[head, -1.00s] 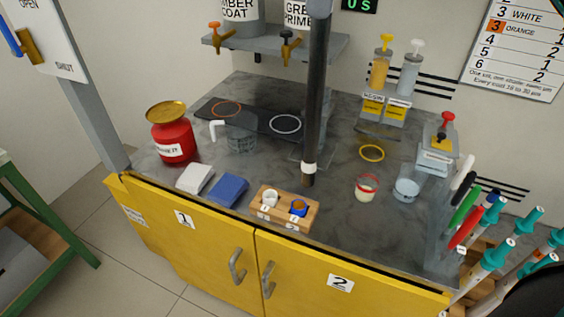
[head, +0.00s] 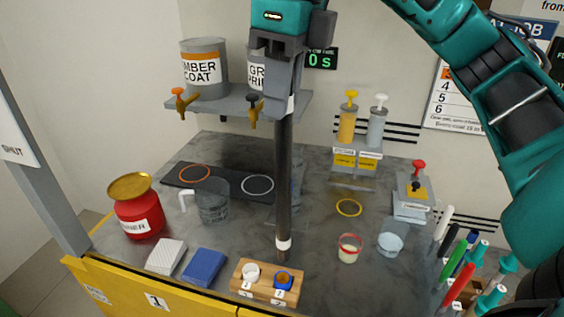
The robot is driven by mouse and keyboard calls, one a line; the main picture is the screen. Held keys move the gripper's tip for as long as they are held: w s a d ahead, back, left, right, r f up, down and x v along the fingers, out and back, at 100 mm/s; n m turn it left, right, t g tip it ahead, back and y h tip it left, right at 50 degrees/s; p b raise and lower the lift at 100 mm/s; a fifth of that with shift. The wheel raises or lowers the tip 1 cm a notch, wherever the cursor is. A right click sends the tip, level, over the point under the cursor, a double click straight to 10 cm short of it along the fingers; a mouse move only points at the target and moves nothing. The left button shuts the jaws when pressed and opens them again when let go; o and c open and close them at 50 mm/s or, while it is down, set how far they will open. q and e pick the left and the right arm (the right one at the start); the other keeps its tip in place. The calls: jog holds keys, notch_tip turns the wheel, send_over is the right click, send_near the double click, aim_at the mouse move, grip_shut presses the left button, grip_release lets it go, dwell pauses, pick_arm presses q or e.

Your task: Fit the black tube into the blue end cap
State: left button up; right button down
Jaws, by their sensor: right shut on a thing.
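My right gripper (head: 280,92) is at the top centre, shut on the upper part of the long black tube (head: 283,180). The tube hangs nearly upright, with a white band near its lower end. The blue end cap (head: 283,281) sits in the right-hand place of a small wooden block (head: 263,291) near the front edge of the counter. In the picture the tube's lower end shows just above the cap, with a small gap. I cannot tell its exact height or depth offset. My left gripper is not in view.
A white cap (head: 251,270) sits beside the blue one. A blue block (head: 204,267), a red can (head: 137,206), a clear jug (head: 211,201) and a red-rimmed cup (head: 349,248) stand around. The shelf (head: 223,103) with paint cans is behind the tube.

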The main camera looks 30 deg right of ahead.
aim_at(282, 158)
jog(key=shift+f+b, duration=0.7)
jog(key=shift+f, duration=4.1)
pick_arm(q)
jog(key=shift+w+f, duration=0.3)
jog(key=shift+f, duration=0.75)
pick_arm(e)
jog(key=shift+f, duration=0.25)
jog(key=c, duration=1.3)
grip_release()
jog(key=shift+r, duration=0.15)
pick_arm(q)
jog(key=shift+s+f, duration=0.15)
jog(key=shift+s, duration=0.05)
pick_arm(e)
jog(key=o, duration=0.4)
